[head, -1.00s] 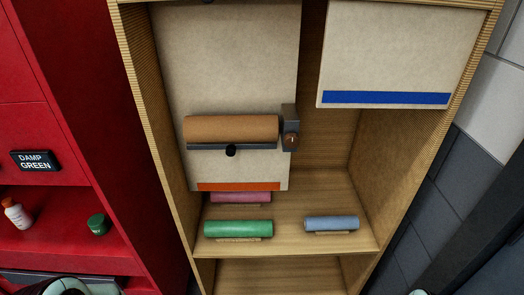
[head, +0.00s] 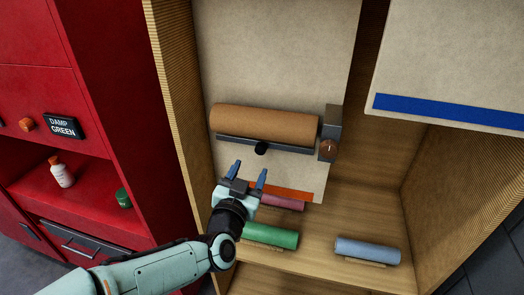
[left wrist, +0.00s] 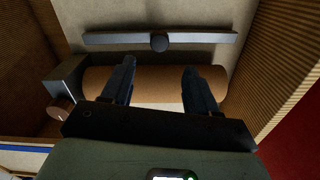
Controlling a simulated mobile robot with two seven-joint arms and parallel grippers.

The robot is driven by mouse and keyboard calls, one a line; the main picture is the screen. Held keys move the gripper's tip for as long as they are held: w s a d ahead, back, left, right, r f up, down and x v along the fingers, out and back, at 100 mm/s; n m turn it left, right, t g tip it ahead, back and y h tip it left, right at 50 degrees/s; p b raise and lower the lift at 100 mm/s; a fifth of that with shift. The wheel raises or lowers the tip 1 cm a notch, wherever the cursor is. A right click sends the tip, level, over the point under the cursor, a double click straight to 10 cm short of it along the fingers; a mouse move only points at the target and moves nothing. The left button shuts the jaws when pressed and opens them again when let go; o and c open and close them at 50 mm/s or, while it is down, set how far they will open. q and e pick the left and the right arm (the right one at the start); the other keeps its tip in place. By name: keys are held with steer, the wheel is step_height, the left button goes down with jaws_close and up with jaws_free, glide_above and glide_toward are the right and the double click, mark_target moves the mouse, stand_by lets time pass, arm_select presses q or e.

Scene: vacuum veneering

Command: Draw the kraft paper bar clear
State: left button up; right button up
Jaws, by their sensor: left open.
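The kraft paper bar is a dark grey bar (head: 233,143) with a round black knob (head: 261,148). It lies along the underside of a brown kraft roll (head: 265,123) on a beige panel. The left wrist view shows the bar (left wrist: 205,38), its knob (left wrist: 159,42) and the roll (left wrist: 150,84). My left gripper (head: 249,171) is open and empty, just below the bar in the head view, its fingers pointing up towards it. In the left wrist view the knob lines up between the fingertips (left wrist: 157,66), apart from them. My right gripper is out of view.
A grey bracket (head: 330,132) with a brown knob stands at the roll's right end. Pink, green (head: 270,235) and blue (head: 367,250) rolls lie on the shelf below. A blue-edged panel (head: 460,60) hangs right. A red cabinet (head: 90,80) stands left.

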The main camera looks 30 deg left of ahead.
mark_target(260, 150)
arm_select(q)
steer(key=p+x, duration=0.1)
steer(key=x, duration=0.8)
steer(key=shift+w, duration=0.2)
